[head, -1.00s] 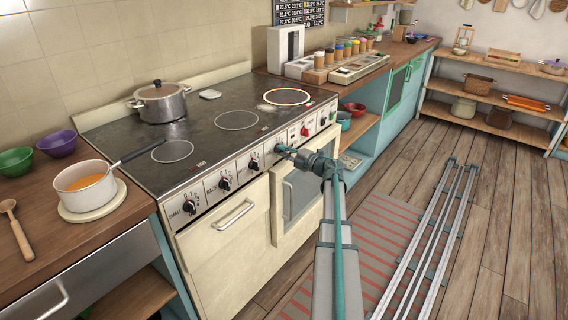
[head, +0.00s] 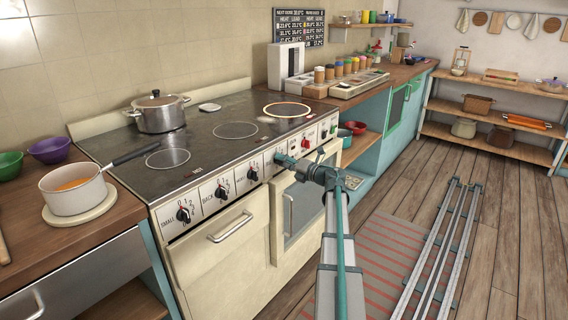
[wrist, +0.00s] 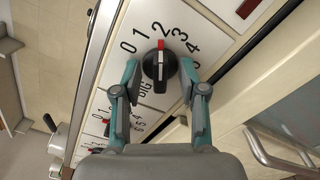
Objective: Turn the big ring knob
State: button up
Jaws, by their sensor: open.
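The big ring knob (wrist: 160,68) is a black round knob with a raised grip bar and a red mark, on the cream stove panel beside the word BIG. In the wrist view its red mark points towards the 2. My gripper (wrist: 159,78) is open, with one teal finger on each side of the knob. A small gap shows between each finger and the knob; contact cannot be told. In the head view my gripper (head: 281,158) is at the stove's front panel and hides this knob.
An oven handle (head: 232,228) sticks out below. A lidded pot (head: 160,112) stands on the cooktop (head: 205,123), where one ring (head: 287,110) glows orange.

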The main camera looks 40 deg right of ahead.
jog(key=shift+s, duration=0.25)
jog(key=shift+v, duration=0.8)
jog(key=shift+s, duration=0.1)
jog(key=p+v, duration=0.1)
jog(key=v, duration=0.5)
jog(key=shift+d, duration=0.1)
dwell(0.4)
